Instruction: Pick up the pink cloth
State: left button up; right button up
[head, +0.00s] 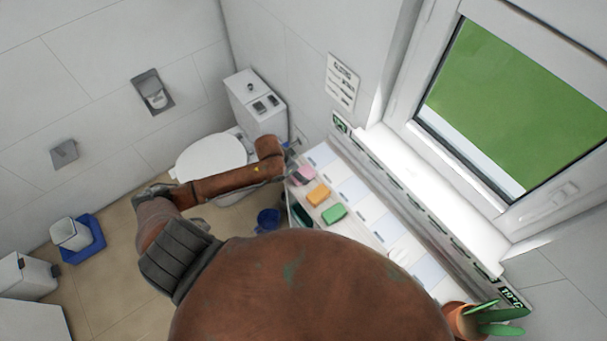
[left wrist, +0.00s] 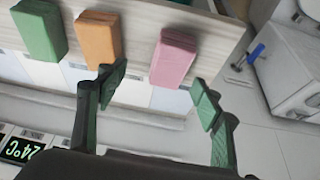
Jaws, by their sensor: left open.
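The pink cloth (head: 303,175) is a small folded block at the far end of a row on the pale cart top (head: 360,217). In the left wrist view the pink cloth (left wrist: 174,58) lies between the lines of my two fingers, a little beyond their tips. My left gripper (left wrist: 160,88) is open and empty, with green finger pads apart. In the head view my left gripper (head: 292,149) is small and partly hidden at the end of my arm, just beyond the pink cloth. My right gripper is not in view.
An orange cloth (head: 318,194) and a green cloth (head: 334,213) lie beside the pink one. A windowsill edge with labels runs along the right. A toilet (head: 212,156) stands behind, a blue bucket (head: 268,219) on the floor, and a potted plant (head: 497,318) at lower right.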

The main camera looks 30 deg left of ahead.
aim_at(302, 173)
pick_arm(q)
jog(key=shift+w+a+r, duration=0.4)
jog(key=shift+w+a, duration=0.3)
jog(key=shift+w, duration=0.05)
jog(key=x, duration=0.3)
jog(key=p+x, duration=0.1)
jog(key=x, duration=0.3)
jog(key=shift+s+d+f+p, duration=0.15)
jog(key=shift+d+f+p, duration=0.05)
jog(key=shift+f+p, duration=0.1)
jog(key=shift+f, duration=0.25)
jog(key=shift+c, duration=0.5)
jog(key=c, duration=1.1)
